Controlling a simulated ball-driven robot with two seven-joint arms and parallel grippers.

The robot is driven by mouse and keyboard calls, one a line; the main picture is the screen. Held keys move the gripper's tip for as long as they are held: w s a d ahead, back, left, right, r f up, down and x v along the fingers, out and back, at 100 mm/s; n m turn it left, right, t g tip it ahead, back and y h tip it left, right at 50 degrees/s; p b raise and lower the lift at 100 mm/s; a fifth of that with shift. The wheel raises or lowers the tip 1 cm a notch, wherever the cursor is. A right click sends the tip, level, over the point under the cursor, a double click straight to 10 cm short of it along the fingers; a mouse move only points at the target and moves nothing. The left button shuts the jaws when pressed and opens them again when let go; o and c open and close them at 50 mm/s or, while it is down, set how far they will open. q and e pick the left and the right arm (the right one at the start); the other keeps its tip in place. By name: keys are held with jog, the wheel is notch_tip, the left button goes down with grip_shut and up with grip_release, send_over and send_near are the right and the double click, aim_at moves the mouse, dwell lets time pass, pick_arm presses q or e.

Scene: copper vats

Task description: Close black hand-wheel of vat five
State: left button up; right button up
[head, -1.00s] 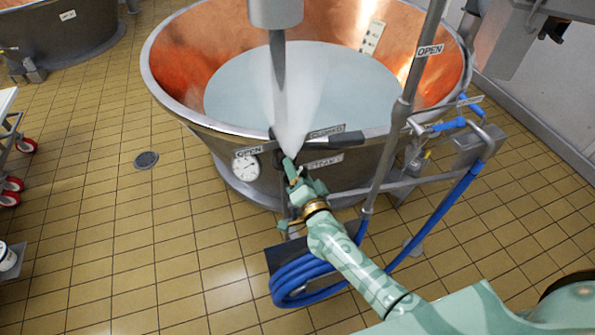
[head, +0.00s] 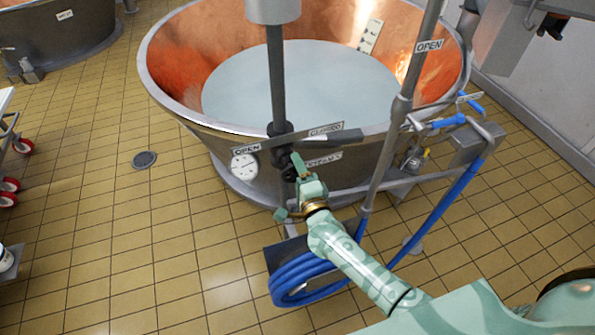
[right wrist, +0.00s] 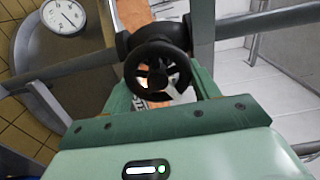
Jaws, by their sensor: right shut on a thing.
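The black hand-wheel (head: 287,171) is on the front of the large copper vat (head: 160,75), below the rim, at a vertical steam pipe (head: 277,90). It is mostly hidden by my right gripper in the head view. In the right wrist view the spoked hand-wheel (right wrist: 158,80) sits between the green fingers. My right gripper (head: 296,168) is shut on it. No steam shows at the pipe. My left gripper is not in view. I cannot read a vat number.
A black lever (head: 335,138) lies just right above the wheel, near OPEN and CLOSED labels. A white dial gauge (head: 244,166) is left of it. A grey pipe (head: 391,150) and a coiled blue hose (head: 300,282) are close to my right arm. The tiled floor at left is mostly clear.

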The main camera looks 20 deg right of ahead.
jog(key=shift+f, duration=0.1)
dwell(0.3)
jog(key=o, duration=1)
jog(key=shift+c, duration=0.2)
jog(key=shift+s, duration=0.1)
jog(key=s+p, duration=0.1)
jog(key=s, duration=1.5)
jog(key=shift+d, duration=0.3)
jog(key=shift+s, duration=0.1)
